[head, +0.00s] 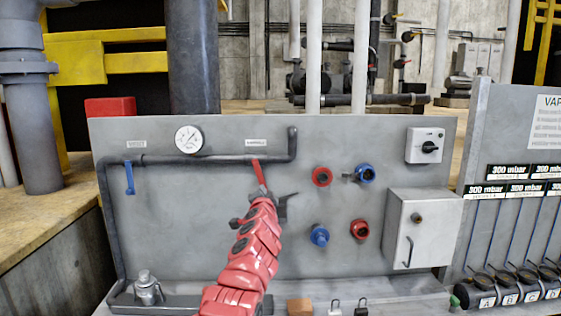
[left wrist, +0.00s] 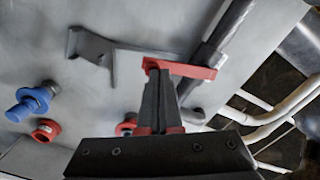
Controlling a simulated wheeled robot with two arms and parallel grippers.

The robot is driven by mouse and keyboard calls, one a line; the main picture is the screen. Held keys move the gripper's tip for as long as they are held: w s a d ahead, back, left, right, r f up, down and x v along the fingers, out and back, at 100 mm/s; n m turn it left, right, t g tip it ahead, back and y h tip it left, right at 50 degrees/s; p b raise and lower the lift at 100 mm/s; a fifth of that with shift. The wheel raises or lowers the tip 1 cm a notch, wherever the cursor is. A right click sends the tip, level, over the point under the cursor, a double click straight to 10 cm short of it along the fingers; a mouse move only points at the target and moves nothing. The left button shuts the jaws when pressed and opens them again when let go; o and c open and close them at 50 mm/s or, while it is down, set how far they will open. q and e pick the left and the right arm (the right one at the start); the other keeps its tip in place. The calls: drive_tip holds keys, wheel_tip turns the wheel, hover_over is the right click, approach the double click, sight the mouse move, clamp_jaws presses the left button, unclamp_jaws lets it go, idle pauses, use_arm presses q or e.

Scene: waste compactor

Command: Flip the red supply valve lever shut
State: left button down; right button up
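The red supply valve lever (head: 259,174) hangs down at a slant from the dark pipe, below a white label, on the grey panel. It also shows in the left wrist view (left wrist: 185,69), lying across the fingertips. My left gripper (left wrist: 157,74) has its two dark fingers close together, tips at the lever's free end. Whether they press on it is hard to tell. In the head view my red left arm partly covers the left gripper (head: 279,200). My right gripper is not in view.
A blue lever (head: 129,178) hangs at the left of the pipe, near a round gauge (head: 188,139). Red and blue couplings (head: 321,177) and a grey box (head: 424,229) are on the panel's right. Small padlocks (head: 335,308) lie on the ledge below.

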use_arm(q)
drive_tip(key=shift+r, duration=0.1)
idle(0.6)
drive_tip(key=shift+d+r, duration=0.2)
drive_tip(key=s+d+r+b, duration=0.2)
drive_tip(key=s+b, duration=0.8)
drive_tip(key=s, duration=0.1)
drive_tip(key=shift+d+b, duration=0.25)
drive_tip(key=shift+b, duration=0.1)
drive_tip(key=shift+w, duration=0.1)
